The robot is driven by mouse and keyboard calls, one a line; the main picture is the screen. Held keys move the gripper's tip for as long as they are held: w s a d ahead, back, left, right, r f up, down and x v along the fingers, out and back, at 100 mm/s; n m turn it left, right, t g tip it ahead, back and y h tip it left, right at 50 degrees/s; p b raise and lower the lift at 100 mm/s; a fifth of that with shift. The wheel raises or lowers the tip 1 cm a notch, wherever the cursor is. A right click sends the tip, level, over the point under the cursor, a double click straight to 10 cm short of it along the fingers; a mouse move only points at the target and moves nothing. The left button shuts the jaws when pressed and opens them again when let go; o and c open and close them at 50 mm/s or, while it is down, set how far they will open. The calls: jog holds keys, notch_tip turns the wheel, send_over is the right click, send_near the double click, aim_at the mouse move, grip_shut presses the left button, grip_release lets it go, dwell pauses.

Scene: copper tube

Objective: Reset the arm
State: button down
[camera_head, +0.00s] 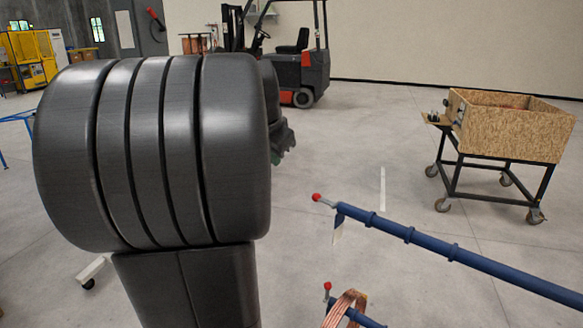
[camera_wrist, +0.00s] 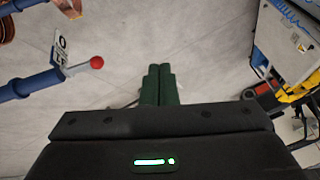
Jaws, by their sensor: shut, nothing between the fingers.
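My gripper (camera_wrist: 159,85) shows in the wrist view as two dark green fingers lying together, shut with nothing between them. Bare grey floor lies behind the fingertips. In the head view my large dark arm link fills the left side and hides most of the gripper; a bit of dark green shows past its right edge. A blue rail (camera_head: 450,252) with a red ball end (camera_head: 317,197) stands to the right of my arm, apart from it. In the wrist view the red ball (camera_wrist: 96,62) is left of the fingers.
A second, lower bar with a red ball tip (camera_head: 327,286) carries copper tube (camera_head: 343,308). A wooden box on a wheeled cart (camera_head: 510,128) stands at the right. A forklift (camera_head: 295,62) is at the back. A yellow machine (camera_head: 28,58) stands far left. The middle floor is clear.

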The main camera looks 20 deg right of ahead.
jog(key=shift+w+a+r, duration=0.25)
jog(key=shift+a, duration=0.3)
jog(key=s+d+f, duration=0.1)
jog(key=s+d, duration=0.2)
jog(key=d, duration=0.2)
jog(key=s+d+f+t, duration=0.1)
jog(key=s+d+f, duration=0.1)
jog(key=s+d, duration=0.2)
jog(key=shift+d+f+y, duration=0.25)
jog(key=shift+d+y, duration=0.15)
jog(key=shift+d, duration=0.7)
jog(key=shift+w, duration=0.1)
